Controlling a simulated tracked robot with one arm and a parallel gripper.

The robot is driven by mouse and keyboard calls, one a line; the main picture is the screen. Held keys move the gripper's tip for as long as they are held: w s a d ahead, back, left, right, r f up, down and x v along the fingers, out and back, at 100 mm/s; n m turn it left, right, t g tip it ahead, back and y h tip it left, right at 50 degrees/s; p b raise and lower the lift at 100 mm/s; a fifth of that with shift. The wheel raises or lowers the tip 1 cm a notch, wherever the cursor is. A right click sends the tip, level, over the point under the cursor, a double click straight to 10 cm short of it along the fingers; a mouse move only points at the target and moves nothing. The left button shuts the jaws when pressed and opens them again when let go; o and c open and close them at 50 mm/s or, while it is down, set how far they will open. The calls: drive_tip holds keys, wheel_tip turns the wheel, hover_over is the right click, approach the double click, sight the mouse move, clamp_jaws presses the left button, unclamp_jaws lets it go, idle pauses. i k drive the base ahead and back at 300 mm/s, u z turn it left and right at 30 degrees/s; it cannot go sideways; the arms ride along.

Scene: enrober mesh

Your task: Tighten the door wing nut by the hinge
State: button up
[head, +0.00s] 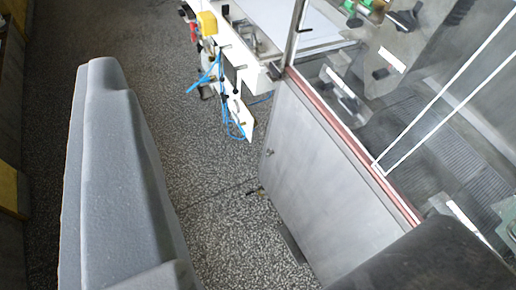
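My gripper (272,150) shows as two large parts near the camera, a light grey one along the left and a dark one in the lower right corner. They stand wide apart with nothing held between them. A machine with a clear door panel (440,110) in a metal frame is at the right, beyond my gripper. I cannot tell whether either is the door wing nut. No hinge can be made out clearly.
A grey metal cabinet panel (320,175) stands below the clear panel, with a reddish strip along its top edge. A white machine side with blue hoses (232,118) and a yellow box (207,23) is farther back. The speckled floor (215,215) is mostly clear.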

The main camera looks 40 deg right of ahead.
sight(270, 152)
drive_tip(key=i, duration=0.9)
drive_tip(key=z, duration=0.1)
